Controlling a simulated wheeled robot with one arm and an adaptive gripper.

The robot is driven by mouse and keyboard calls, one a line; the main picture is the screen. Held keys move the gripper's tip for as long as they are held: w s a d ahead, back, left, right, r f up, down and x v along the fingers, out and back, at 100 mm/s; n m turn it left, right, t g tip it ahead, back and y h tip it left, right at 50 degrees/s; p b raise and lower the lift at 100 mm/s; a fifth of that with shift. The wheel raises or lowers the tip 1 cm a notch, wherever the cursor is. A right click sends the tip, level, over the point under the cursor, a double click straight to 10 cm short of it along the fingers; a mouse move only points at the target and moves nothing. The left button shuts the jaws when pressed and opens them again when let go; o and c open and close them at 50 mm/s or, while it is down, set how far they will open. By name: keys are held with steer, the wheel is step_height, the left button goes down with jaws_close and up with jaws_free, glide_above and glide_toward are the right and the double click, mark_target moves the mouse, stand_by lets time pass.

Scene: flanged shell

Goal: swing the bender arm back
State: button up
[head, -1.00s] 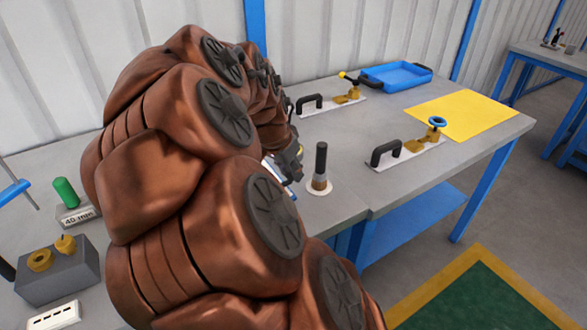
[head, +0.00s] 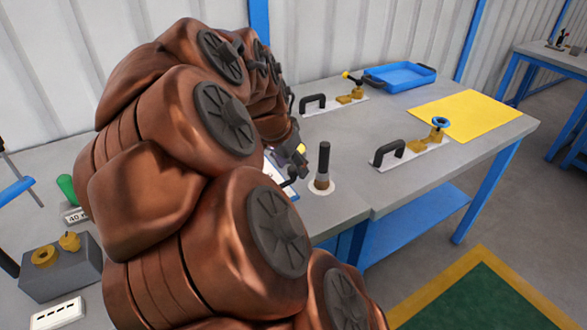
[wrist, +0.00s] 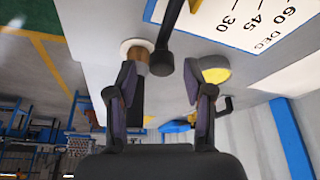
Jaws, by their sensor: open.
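In the wrist view, a dark rod with a rounded end, which looks like the bender arm (wrist: 172,35), reaches down from the top edge. A white plate with a degree scale (wrist: 262,25) lies beside it. My gripper (wrist: 160,82) is open. The rod's end appears between its two fingertips, and I cannot tell whether either finger touches it. A round yellow-faced part (wrist: 215,74) is by the right finger. In the head view, my gripper (head: 293,168) is small and partly hidden by my arm, which also covers most of the bender.
An upright black-handled post (head: 323,163) stands on a white disc close to my gripper. Two toggle-clamp plates with black handles (head: 388,151) (head: 313,102), a blue tray (head: 400,76) and a yellow mat (head: 465,116) are farther right. A grey block (head: 60,275) is at left.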

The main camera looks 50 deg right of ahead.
steer(key=v, duration=0.9)
steer(key=shift+a+r, duration=0.2)
steer(key=shift+r, duration=0.15)
steer(key=s+a+f+n+g+y+p, duration=0.1)
steer(key=s+a+n+p, duration=0.4)
steer(key=a, duration=0.6)
steer(key=s+a+f+n+g+y+p, duration=0.1)
steer(key=s+a+f+n+y+p, duration=0.2)
steer(key=s+a+n, duration=0.6)
steer(key=a+f+n+p, duration=0.1)
steer(key=a+n, duration=0.1)
steer(key=n, duration=0.1)
steer(key=shift+s+p, duration=0.35)
steer(key=shift+p, duration=0.05)
